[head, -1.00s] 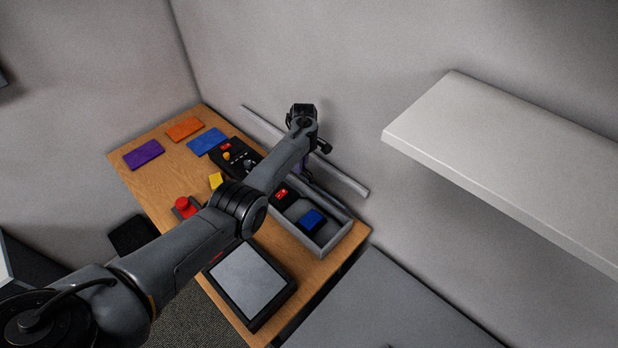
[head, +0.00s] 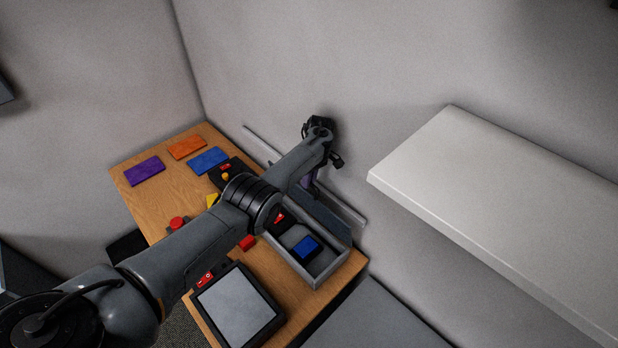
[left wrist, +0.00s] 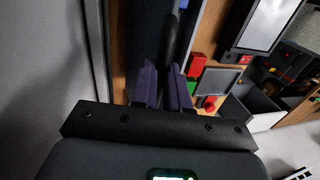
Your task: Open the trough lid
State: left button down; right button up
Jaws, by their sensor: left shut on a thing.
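The grey trough (head: 334,272) stands at the right end of the wooden table, and its inside shows from above. A dark panel (head: 327,219), apparently its lid, stands up along the trough's wall side. My left gripper (head: 308,181) is over that side, partly hidden by my own wrist. In the left wrist view, the purple fingers of my left gripper (left wrist: 167,75) are shut on a black curved handle (left wrist: 170,38) in front of a dark surface. My right gripper is not in view.
A blue block (head: 306,247) lies in the trough. A light strip (head: 257,143) runs along the wall. A flat-screen device (head: 237,306) lies at the table's front. A red button (head: 177,223) and purple, orange and blue cards are further left. A white shelf (head: 480,190) juts out at right.

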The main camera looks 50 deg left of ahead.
pick_arm(q)
jog(key=shift+s+d+f, duration=0.2)
jog(key=shift+d+f, duration=0.05)
jog(key=shift+f, duration=0.2)
jog(key=c, duration=1.5)
grip_release()
jog(key=o, duration=0.4)
jog(key=shift+s+d, duration=0.1)
jog(key=shift+d, duration=0.15)
jog(key=shift+a+r, duration=0.15)
jog(key=shift+a, duration=0.1)
